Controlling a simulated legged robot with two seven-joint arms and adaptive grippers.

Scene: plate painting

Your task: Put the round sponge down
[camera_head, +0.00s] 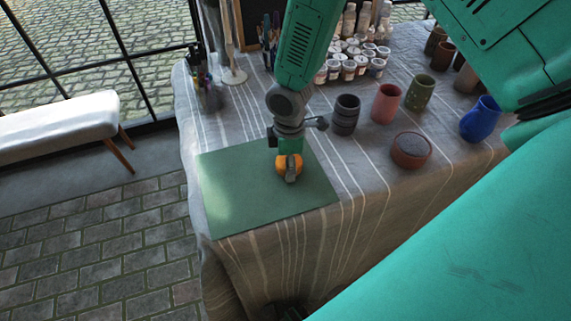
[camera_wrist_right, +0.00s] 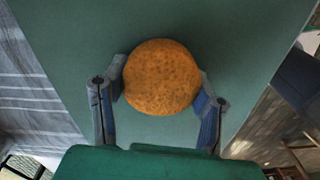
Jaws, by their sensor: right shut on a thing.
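The round sponge (camera_head: 283,163) is orange and sits between the fingers of my right gripper (camera_head: 289,172), over the right part of the green mat (camera_head: 240,205). In the right wrist view the sponge (camera_wrist_right: 162,77) shows as an orange, pitted disc, with a finger of the right gripper (camera_wrist_right: 160,90) against each side. The right gripper is shut on it. The green mat (camera_wrist_right: 60,50) lies behind the sponge there; I cannot tell whether the sponge touches it. My left gripper is not in view.
The mat lies on a striped cloth-covered table (camera_head: 385,190). To its right stand a dark ribbed cup (camera_head: 346,115), a pink cup (camera_head: 386,103), a green cup (camera_head: 420,93), a brown round bowl (camera_head: 411,150) and a blue mug (camera_head: 481,119). Paint jars (camera_head: 349,68) stand behind. The mat's left part is clear.

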